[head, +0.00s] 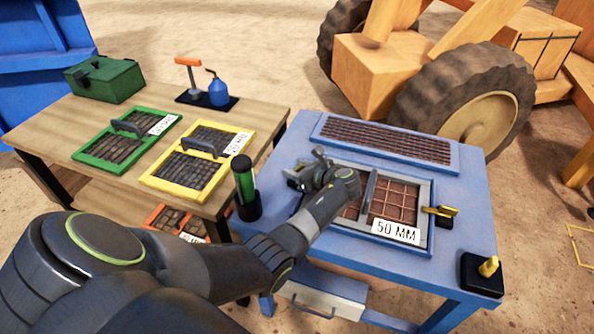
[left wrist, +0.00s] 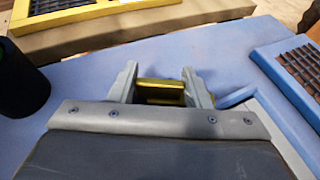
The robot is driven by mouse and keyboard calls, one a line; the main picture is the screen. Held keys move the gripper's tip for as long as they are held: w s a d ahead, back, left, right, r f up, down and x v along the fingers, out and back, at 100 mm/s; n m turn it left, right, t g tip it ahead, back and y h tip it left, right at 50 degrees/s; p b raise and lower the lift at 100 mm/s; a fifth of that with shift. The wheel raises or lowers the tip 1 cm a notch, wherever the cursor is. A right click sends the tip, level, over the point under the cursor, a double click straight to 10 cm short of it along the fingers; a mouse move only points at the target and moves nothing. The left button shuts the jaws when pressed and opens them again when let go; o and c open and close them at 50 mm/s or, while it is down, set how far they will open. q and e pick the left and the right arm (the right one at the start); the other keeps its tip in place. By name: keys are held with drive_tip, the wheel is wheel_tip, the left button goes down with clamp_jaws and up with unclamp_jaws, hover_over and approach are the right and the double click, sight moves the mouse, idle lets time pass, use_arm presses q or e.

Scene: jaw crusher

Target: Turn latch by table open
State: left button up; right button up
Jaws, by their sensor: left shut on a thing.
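The blue machine table (head: 462,190) holds a framed screen (head: 395,205) labelled 50 MM. My left gripper (head: 308,178) is at the left edge of that frame, on the side towards the wooden table. In the left wrist view its two fingers (left wrist: 162,95) are shut on a yellow latch (left wrist: 160,92), which shows between them. In the head view my gripper hides this latch. My right gripper is not in view.
The wooden table (head: 60,120) at left bears a green screen (head: 128,140), a yellow screen (head: 200,157), a green box (head: 104,79) and a blue oil can (head: 218,92). A black box with a yellow knob (head: 488,268) is at front right.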

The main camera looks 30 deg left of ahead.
use_arm(q)
drive_tip(key=n+g+b, duration=0.2)
drive_tip(key=g, duration=0.1)
drive_tip(key=shift+f+n, duration=0.2)
drive_tip(key=shift+n, duration=0.1)
drive_tip(key=shift+r+n+g+b, duration=0.1)
drive_tip(key=shift+n+g+b, duration=1.3)
drive_tip(key=shift+g+b, duration=0.3)
